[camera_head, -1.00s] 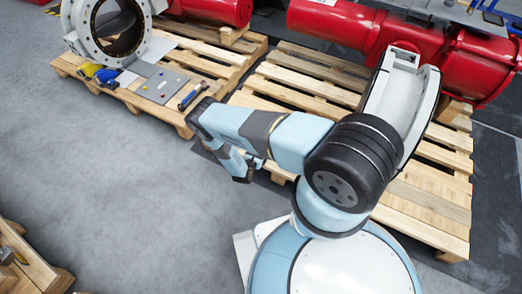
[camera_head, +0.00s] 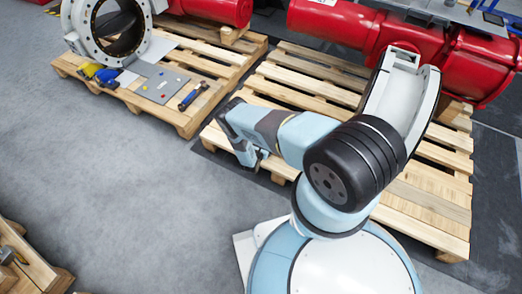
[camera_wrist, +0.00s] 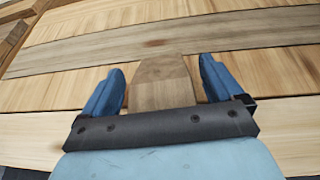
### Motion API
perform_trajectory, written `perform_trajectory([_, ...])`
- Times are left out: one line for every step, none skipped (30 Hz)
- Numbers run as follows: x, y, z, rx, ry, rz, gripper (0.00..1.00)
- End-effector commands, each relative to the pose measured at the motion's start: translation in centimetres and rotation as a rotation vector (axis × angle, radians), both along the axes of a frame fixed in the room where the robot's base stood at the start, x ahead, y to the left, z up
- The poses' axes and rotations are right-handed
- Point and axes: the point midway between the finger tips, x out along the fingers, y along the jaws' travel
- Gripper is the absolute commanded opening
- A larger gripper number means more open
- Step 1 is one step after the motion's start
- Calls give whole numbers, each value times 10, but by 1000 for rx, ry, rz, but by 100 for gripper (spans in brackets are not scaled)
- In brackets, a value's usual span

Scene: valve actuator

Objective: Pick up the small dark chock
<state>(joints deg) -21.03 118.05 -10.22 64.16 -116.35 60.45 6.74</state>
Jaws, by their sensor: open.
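A small brown wooden block, which looks like the chock (camera_wrist: 162,92), lies on the pallet slats in the wrist view, its far end rounded and darker than the slats around it. My gripper (camera_wrist: 162,66) is open, with one blue finger to the left of the block and one to the right. A gap shows between each finger and the block. The block's near end is hidden behind the dark gripper body. In the head view the chock cannot be made out, and my arm's end hangs over the left edge of the right pallet (camera_head: 425,205).
Red actuators (camera_head: 370,30) lie across the back of the pallets. A second pallet (camera_head: 215,72) at the left holds a flanged valve ring (camera_head: 72,22), a grey plate (camera_head: 160,85) and hand tools. Grey floor (camera_head: 120,190) at the left front is clear.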

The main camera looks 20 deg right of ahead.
Motion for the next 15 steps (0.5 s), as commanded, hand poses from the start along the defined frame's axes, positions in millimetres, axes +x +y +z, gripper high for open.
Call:
perform_trajectory([0, -1, 0, 1, 0, -1, 94])
perform_trajectory([1, 0, -1, 2, 1, 0, 94])
perform_trajectory([1, 0, -1, 2, 1, -2, 94])
perform_trajectory([0, 0, 0, 2, 1, -2, 94])
perform_trajectory([0, 0, 0, 2, 1, -2, 94])
perform_trajectory([0, 0, 0, 2, 0, -2, 94])
perform_trajectory([0, 0, 0, 2, 0, -2, 92])
perform_trajectory([0, 0, 0, 2, 0, -2, 89])
perform_trajectory([0, 0, 0, 2, 0, -2, 85])
perform_trajectory([0, 0, 0, 2, 0, -2, 82])
perform_trajectory([0, 0, 0, 2, 0, -2, 79])
perform_trajectory([0, 0, 0, 2, 0, -2, 75])
perform_trajectory([0, 0, 0, 2, 0, -2, 73])
perform_trajectory([0, 0, 0, 1, 0, -1, 70])
perform_trajectory([0, 0, 0, 1, 0, -1, 66])
